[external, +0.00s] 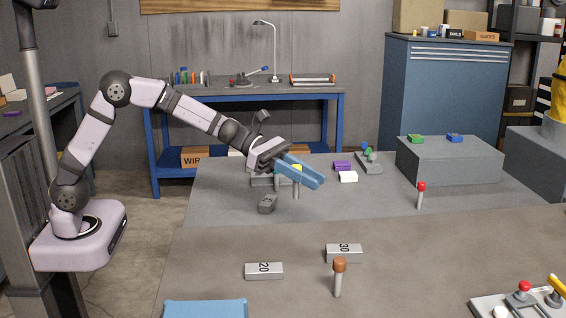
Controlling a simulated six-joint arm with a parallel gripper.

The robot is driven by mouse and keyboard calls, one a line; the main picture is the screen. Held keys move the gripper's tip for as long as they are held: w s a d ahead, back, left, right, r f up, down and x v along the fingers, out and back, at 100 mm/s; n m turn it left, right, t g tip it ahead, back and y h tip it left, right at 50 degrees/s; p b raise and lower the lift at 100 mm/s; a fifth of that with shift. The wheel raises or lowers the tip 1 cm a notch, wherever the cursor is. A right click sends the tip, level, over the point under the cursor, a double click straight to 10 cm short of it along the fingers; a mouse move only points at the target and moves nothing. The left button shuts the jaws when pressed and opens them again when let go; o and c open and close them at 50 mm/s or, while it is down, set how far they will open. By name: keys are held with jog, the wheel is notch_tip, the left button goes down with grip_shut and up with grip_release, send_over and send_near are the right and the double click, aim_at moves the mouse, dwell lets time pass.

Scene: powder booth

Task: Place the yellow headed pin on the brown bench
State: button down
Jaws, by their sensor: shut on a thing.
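The yellow headed pin (297,168) is upright between the blue fingers of my gripper (301,173), at the back grey part of the work surface. Its yellow head shows just above the fingers and its grey shaft hangs below them. The fingers hide its middle. I cannot tell whether its foot touches the surface. My gripper is shut on the pin. The brown bench (420,255) fills the front of the view, nearer the camera than the pin.
On the brown bench stand a brown-headed pin (339,280) and blocks marked 20 (264,271) and 30 (344,253). A red-headed pin (421,195) stands upright on the grey surface. A lever panel (520,304) is front right.

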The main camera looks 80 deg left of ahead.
jog(key=w+a+f+n+t+y, duration=0.1)
jog(key=a+f+n+y, duration=0.1)
jog(key=a, duration=1)
jog(key=w+a+f+n+t+y, duration=0.1)
jog(key=a+f+n+y, duration=0.1)
jog(key=a, duration=1)
jog(key=w+a+f+n+t+y+p, duration=0.1)
jog(key=a+y, duration=0.4)
jog(key=a, duration=0.7)
jog(key=shift+w+f+n, duration=0.15)
jog(key=shift+f+n, duration=0.15)
jog(key=shift+n, duration=0.35)
jog(key=shift+w+f+n, duration=0.1)
jog(key=shift+f+n, duration=0.15)
jog(key=shift+n, duration=0.4)
jog(key=a+r+n+y, duration=0.3)
jog(key=a+n+y, duration=0.1)
jog(key=a, duration=0.5)
jog(key=shift+a+r+g+y, duration=0.25)
jog(key=shift+r+g+y, duration=0.15)
jog(key=shift+f+b, duration=0.95)
jog(key=shift+f, duration=4.05)
jog(key=shift+f+b, duration=0.2)
jog(key=shift+b, duration=0.1)
